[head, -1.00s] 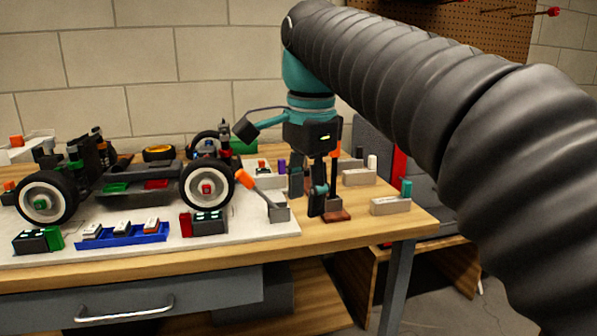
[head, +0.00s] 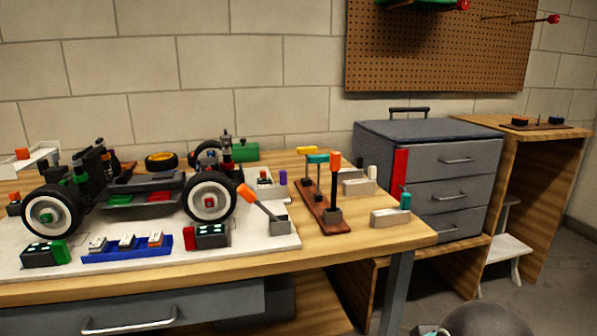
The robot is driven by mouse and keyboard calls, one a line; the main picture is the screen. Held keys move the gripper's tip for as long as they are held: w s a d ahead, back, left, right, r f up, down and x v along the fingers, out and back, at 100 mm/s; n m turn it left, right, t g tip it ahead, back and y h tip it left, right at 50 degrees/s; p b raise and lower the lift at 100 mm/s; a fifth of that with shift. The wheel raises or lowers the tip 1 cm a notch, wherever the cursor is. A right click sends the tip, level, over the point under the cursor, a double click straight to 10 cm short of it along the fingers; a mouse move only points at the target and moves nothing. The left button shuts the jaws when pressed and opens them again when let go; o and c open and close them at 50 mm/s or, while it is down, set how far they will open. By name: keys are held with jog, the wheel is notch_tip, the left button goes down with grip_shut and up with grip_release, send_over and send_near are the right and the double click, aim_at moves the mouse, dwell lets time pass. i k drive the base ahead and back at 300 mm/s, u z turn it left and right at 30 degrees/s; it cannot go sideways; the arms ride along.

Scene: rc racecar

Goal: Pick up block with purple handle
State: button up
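A short upright purple handle (head: 283,177) stands near the back right of the workbench, just behind the orange-handled lever. The block under it is mostly hidden or too small to make out. To its right, a light block with a white handle (head: 372,173) stands near the bench's right side. A light block with a teal handle (head: 406,200) stands nearer the front right corner.
A brown rack (head: 318,208) with upright yellow, teal and orange handles stands right of the purple handle. An orange-handled lever (head: 262,203) tilts in front of it. An RC car chassis (head: 145,184) fills the left. A grey drawer cabinet (head: 440,172) stands beyond the bench's right end.

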aim_at(280, 190)
jog(key=z, duration=3.4)
jog(key=k, duration=1.55)
jog(key=u, duration=2.15)
